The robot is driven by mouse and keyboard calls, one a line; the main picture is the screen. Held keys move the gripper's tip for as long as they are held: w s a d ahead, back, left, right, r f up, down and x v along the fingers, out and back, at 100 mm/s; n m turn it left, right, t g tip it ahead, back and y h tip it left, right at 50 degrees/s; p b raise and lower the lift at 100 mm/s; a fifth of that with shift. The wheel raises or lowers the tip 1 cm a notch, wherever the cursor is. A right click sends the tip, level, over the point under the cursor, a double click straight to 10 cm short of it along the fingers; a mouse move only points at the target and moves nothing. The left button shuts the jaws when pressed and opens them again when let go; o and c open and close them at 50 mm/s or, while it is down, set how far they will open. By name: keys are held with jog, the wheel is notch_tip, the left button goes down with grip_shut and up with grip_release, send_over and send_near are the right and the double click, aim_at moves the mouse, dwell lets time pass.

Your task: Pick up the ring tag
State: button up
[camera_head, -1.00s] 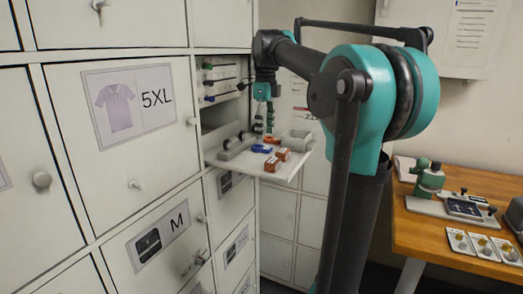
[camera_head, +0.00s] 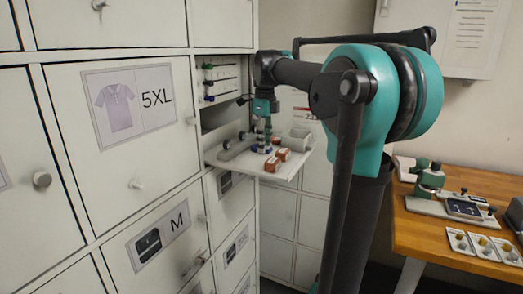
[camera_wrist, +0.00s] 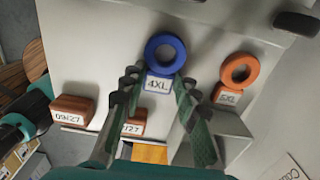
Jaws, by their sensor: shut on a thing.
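The blue ring tag (camera_wrist: 165,48), a blue ring with a white 4XL plate, is on the pale pull-out shelf (camera_wrist: 100,45) in the wrist view. My gripper (camera_wrist: 158,84) is shut on it, with its fingers either side of the 4XL plate. In the head view my gripper (camera_head: 262,146) points down over the shelf and hides most of the tag.
Two brown labelled blocks (camera_head: 271,164) (camera_head: 284,154) are on the shelf near its front edge. A grey open tray (camera_head: 299,139) stands to the right and a grey holder (camera_head: 236,146) to the left. White locker doors (camera_head: 115,205) flank the shelf. A wooden bench (camera_head: 440,232) is at the right.

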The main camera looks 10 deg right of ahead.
jog(key=shift+r, duration=0.15)
notch_tip(320, 180, up, 20)
dwell(0.7)
jog(key=shift+s+f, duration=0.1)
jog(key=shift+f, duration=0.1)
dwell(0.5)
